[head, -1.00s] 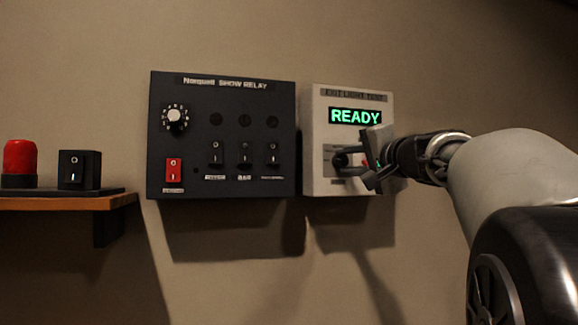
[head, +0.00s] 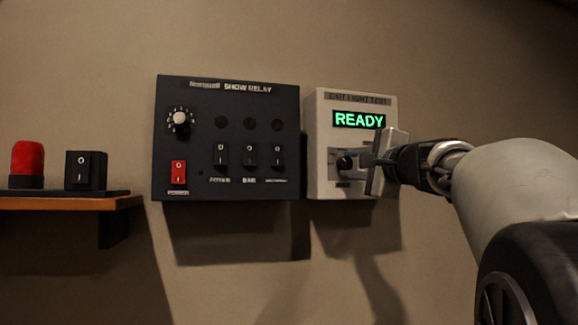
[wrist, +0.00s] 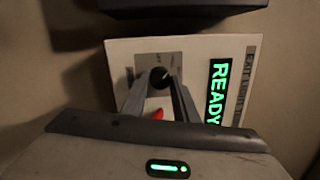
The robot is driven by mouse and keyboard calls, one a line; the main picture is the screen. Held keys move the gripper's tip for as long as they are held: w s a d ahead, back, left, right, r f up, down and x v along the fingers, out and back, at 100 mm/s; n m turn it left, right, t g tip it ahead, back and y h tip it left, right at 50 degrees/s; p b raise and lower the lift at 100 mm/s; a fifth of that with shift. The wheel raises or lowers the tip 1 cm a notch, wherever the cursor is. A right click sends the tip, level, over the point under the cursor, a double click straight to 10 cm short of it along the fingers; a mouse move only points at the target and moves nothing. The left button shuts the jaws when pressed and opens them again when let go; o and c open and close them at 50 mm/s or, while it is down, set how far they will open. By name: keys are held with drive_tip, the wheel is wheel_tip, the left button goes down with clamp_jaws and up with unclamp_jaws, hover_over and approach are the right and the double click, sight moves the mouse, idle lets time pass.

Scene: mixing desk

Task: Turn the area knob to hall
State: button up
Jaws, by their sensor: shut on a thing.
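The white box headed "EXIT LIGHT TEST" (head: 318,120) hangs on the wall with a green "READY" display (head: 359,120). A black knob (head: 345,163) sits on a grey plate low on its front; the plate's lettering is too small to read. My gripper (head: 354,162) reaches in from the right at this knob. In the wrist view my gripper (wrist: 160,84) has its two fingers on either side of the black knob (wrist: 159,75), shut on it. A red part (wrist: 156,114) shows between the fingers in the wrist view.
A dark "SHOW RELAY" panel (head: 226,140) hangs close to the left, with a round dial (head: 180,120), a red rocker (head: 179,172) and several black switches. A wooden shelf (head: 60,203) at far left holds a red-capped item (head: 27,162) and a black switch box (head: 86,170).

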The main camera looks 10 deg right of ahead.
drive_tip(key=o, duration=1.1)
drive_tip(key=shift+c, duration=0.2)
drive_tip(key=shift+s, duration=0.1)
